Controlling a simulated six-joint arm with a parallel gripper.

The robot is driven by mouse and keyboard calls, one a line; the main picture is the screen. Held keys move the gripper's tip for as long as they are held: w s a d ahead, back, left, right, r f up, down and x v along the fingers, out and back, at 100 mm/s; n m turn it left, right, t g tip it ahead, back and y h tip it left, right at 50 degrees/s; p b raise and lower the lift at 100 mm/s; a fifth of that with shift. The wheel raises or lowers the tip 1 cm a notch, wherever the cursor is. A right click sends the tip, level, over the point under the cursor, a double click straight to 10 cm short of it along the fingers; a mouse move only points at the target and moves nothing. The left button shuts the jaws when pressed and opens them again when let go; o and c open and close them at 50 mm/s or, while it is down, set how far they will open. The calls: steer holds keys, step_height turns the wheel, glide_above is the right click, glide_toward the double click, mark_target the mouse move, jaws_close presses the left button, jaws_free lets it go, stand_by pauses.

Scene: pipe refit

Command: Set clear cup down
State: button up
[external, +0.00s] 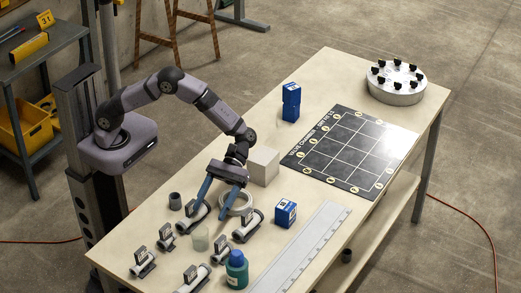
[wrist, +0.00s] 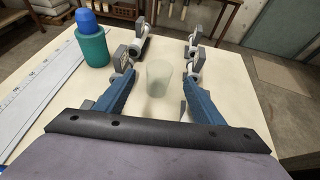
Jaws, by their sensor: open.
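The clear cup (wrist: 159,80) stands upright on the table in the wrist view, between my two blue fingers and a little beyond their tips. It also shows in the external view as a small pale translucent cup (external: 200,239) on the table. My gripper (external: 218,212) is open, its fingers angled down near the table on the far side of the cup. In the wrist view my gripper (wrist: 157,83) has a wide gap and nothing between its fingers touches them. I cannot tell how high the fingertips are above the table.
Several pipe pieces with valves (external: 167,236) lie around the cup. A teal bottle with a blue cap (external: 237,270) and a long ruler (external: 300,248) are nearby. A tape roll (external: 236,203), a pale block (external: 264,166) and blue boxes (external: 286,213) stand close. A black grid mat (external: 350,150) lies farther right.

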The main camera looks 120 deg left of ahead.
steer(key=shift+b+v, duration=0.4)
steer(key=shift+v, duration=2.25)
steer(key=s+d+r+m+t+y, duration=0.2)
steer(key=s+d+r+m+y, duration=0.1)
steer(key=d+m+y, duration=0.7)
steer(key=s+a+f+m+g+y+p, duration=0.1)
steer(key=s+a+m+p, duration=0.2)
steer(key=s, duration=0.8)
steer(key=s+a+f+m+g+y+p, duration=0.1)
steer(key=s+a+m+p, duration=0.3)
steer(key=s, duration=0.7)
steer(key=shift+s+a+f+m+g+y, duration=0.6)
steer(key=shift+a+m, duration=0.5)
steer(key=shift+a, duration=1.1)
steer(key=shift+w+r, duration=0.1)
steer(key=shift+w, duration=0.1)
